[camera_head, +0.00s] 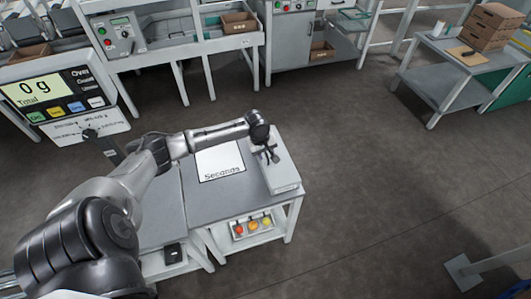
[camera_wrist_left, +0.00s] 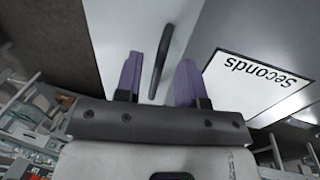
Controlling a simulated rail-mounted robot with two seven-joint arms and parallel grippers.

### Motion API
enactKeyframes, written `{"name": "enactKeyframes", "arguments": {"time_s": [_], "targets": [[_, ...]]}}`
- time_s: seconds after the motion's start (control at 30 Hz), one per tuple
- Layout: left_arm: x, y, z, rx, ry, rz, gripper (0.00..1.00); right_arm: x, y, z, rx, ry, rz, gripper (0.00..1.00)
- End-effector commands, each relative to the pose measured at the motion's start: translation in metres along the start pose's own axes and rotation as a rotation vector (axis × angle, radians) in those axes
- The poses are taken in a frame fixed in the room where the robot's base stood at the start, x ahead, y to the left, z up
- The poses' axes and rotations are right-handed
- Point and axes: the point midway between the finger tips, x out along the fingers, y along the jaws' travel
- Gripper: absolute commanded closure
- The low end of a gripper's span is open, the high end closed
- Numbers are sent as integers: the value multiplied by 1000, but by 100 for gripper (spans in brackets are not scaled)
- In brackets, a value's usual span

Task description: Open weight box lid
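The weight box (camera_head: 286,176) is a pale grey box at the right end of the grey table, and its lid looks shut. In the left wrist view the pale lid (camera_wrist_left: 125,30) carries a slim dark bar handle (camera_wrist_left: 161,58). My left gripper (camera_head: 268,154) is above the box. In the wrist view its two purple fingers (camera_wrist_left: 158,80) are apart, with the handle showing between them. I cannot tell whether they touch it or how far above it they are. My right gripper is not in view.
A white "Seconds" sheet (camera_head: 220,162) lies left of the box. A scale display (camera_head: 45,92) reads 0 g at the left. A side table (camera_head: 448,72) with cardboard boxes stands back right. The floor right of the box is clear.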

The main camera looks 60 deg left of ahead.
Motion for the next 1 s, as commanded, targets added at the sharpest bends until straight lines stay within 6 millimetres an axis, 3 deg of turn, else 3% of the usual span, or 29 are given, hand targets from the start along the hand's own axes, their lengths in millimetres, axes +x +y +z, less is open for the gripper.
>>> {"name": "enactKeyframes", "arguments": {"time_s": [0.23,0.63,1.0], "targets": [[0,0,0,0,0,0,64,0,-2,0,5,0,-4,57],[0,0,0,0,0,0,100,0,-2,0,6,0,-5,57],[0,0,0,0,0,0,100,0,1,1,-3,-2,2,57]]}}
